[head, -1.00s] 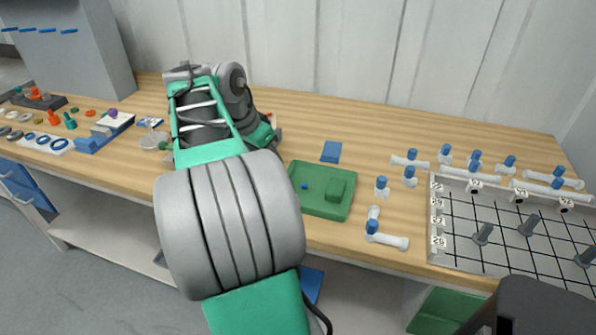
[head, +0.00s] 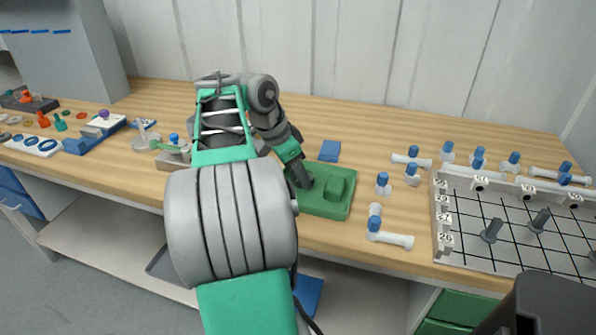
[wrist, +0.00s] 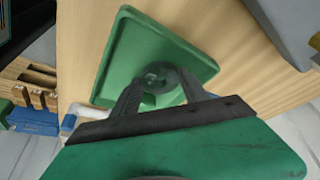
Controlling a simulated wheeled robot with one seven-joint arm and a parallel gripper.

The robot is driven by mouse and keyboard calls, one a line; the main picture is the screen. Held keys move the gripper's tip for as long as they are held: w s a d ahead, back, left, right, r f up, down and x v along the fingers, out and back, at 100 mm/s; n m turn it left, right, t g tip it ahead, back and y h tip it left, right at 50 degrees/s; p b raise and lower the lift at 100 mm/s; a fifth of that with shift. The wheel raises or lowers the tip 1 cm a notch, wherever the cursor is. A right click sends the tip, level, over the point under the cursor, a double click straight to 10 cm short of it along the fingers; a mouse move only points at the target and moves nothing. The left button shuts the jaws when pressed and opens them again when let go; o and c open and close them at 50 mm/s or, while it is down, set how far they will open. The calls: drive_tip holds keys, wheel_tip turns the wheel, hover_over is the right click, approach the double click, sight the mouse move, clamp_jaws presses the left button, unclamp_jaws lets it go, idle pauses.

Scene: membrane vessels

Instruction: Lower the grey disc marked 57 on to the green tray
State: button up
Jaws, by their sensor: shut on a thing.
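The green tray (head: 332,209) lies on the bench, with a raised green block on its right half. My gripper (head: 302,182) is over the tray's left half, pointing down. In the wrist view my gripper (wrist: 158,78) is shut on a small grey thing (wrist: 157,69), apparently the grey disc. The fingers cover much of it and no number can be read. The tray (wrist: 118,55) shows behind it. I cannot tell whether the disc touches the tray. In the head view the disc is hidden by my gripper.
A blue pad (head: 330,151) lies behind the tray. Blue-capped white fittings (head: 383,184) stand to its right, and a white elbow pipe (head: 391,238) lies nearer the front edge. A gridded rack (head: 490,250) with grey pegs is farther right.

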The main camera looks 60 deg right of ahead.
drive_tip(key=shift+f+b, duration=0.35)
drive_tip(key=shift+f, duration=0.35)
drive_tip(key=o, duration=1.4)
drive_tip(key=shift+o, duration=0.2)
drive_tip(key=p+v, duration=0.3)
drive_tip(key=v, duration=0.5)
drive_tip(key=shift+p, duration=0.4)
drive_tip(key=shift+d, duration=0.1)
